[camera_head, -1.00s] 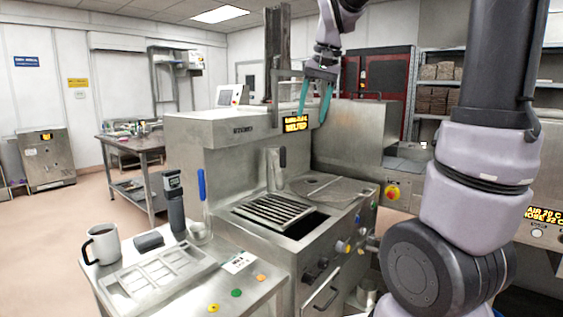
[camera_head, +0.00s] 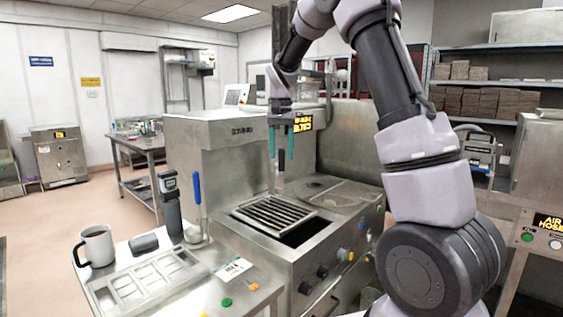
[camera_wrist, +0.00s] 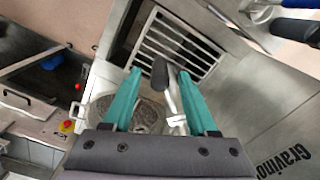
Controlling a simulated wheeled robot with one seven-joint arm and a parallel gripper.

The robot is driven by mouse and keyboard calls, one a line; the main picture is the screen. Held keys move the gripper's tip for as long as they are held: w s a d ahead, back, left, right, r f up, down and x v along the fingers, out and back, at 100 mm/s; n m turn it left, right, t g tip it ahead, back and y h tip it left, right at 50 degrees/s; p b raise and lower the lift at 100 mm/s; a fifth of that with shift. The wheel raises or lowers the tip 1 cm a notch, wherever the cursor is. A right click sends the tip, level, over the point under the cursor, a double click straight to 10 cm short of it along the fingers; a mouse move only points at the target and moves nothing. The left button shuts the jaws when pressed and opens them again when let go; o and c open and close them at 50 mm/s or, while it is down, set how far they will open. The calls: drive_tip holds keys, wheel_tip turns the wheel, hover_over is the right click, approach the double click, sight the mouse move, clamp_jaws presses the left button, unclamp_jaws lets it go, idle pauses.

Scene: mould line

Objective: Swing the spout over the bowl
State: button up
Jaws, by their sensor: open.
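The spout (camera_head: 271,172) is a steel upright at the front of the machine, behind the slatted grate, with a dark handle (camera_head: 281,168). My gripper (camera_head: 281,157) is open with teal fingers pointing down, just above the handle. In the wrist view the dark handle (camera_wrist: 160,73) shows between the tips of my gripper (camera_wrist: 160,76), and the steel spout (camera_wrist: 174,100) lies behind it. The fingers are not closed on it; I cannot tell whether they touch. A round shape (camera_wrist: 128,108), possibly the bowl, shows beside the slatted grate (camera_wrist: 172,42); its inside is hard to make out.
The steel machine (camera_head: 215,150) rises behind the grate, with a lit display (camera_head: 303,123). A side table carries a mould tray (camera_head: 150,278), a mug (camera_head: 95,246), a dark handheld device (camera_head: 171,205) and a blue-handled tool (camera_head: 197,190).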

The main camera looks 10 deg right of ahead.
sight(281, 167)
drive_tip(key=shift+f, duration=1.75)
clamp_jaws()
